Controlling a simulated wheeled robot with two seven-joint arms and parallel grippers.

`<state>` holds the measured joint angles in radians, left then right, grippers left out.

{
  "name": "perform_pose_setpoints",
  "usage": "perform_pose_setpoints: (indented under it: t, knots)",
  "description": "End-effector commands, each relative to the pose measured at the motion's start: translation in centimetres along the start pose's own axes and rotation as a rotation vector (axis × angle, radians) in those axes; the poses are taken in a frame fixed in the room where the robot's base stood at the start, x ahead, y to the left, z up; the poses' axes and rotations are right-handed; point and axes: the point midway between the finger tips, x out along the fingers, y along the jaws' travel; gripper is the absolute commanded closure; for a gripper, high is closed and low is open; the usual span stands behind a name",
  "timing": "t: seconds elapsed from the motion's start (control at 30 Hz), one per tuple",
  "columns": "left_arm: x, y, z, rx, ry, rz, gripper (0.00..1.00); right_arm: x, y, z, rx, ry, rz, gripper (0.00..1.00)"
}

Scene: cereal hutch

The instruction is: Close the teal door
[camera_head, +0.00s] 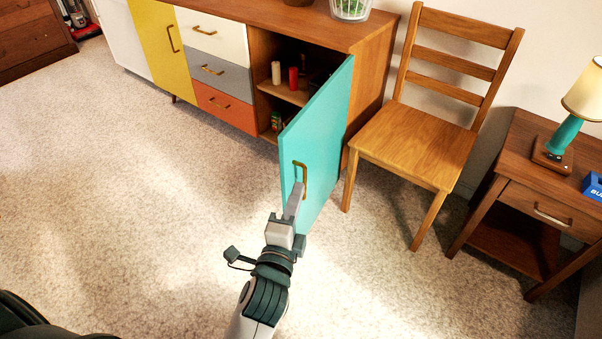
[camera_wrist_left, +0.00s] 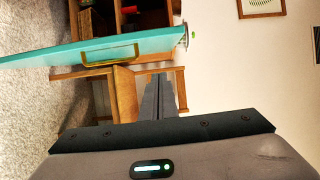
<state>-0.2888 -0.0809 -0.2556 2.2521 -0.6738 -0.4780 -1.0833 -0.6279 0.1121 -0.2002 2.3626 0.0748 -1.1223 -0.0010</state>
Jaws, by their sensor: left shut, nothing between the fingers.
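The teal door (camera_head: 319,139) stands swung wide open from the right end of the wooden cabinet (camera_head: 372,75). I cannot tell whether the fingers touch the door. My right gripper is not in view.
The open compartment holds a cream candle (camera_head: 276,72), a red candle (camera_head: 293,78) and a small box (camera_head: 276,121). A wooden chair (camera_head: 415,143) stands close right of the door. A side table (camera_head: 535,150) with a lamp is farther right. The carpet at left is clear.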

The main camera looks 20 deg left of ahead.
Motion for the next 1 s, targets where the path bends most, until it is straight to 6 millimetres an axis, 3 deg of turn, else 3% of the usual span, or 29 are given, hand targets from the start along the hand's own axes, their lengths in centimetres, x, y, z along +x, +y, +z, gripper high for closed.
perform_pose_setpoints:
  t: [0.57,0.77,1.0]
  knots:
    - [0.6,-0.3,0.0,0.023,-0.002,-0.010,1.00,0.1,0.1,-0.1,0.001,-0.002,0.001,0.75]
    - [2.2,-0.4,0.0,0.023,-0.002,-0.012,1.00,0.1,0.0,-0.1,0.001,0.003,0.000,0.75]
    - [5.8,-0.4,0.0,0.023,-0.003,-0.012,1.00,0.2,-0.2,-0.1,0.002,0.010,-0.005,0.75]
